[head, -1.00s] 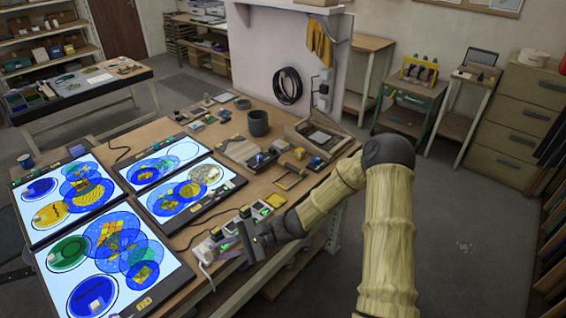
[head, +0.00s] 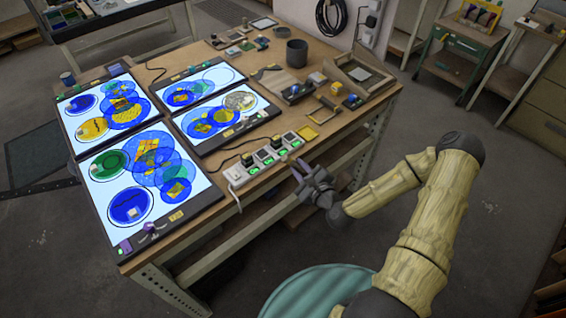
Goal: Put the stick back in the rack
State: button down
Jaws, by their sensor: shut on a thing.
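My gripper (head: 300,172) is at the near right edge of the workbench, just right of a white strip with green-lit slots (head: 262,165). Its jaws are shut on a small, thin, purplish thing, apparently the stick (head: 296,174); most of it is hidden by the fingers. The strip holds several small dark and pale blocks and lies along the bench edge. It may be the rack, but I cannot tell for sure. The gripper appears apart from the strip.
Lit panels with blue, yellow and green glass circles (head: 130,205) cover the bench's left half. A dark cup (head: 297,53) and a wooden tray (head: 362,75) stand at the back. A green cart (head: 450,55) stands at the back right.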

jog(key=s+d+f+m+t+h, duration=0.1)
jog(key=s+d+f+m+h, duration=0.2)
jog(key=d+f+m+h, duration=0.2)
notch_tip(320, 180, down, 5)
jog(key=shift+s+d+r+t+h, duration=0.15)
jog(key=shift+s+d+t+h, duration=0.15)
jog(key=shift+d+h, duration=0.75)
jog(key=shift+w+a, duration=0.15)
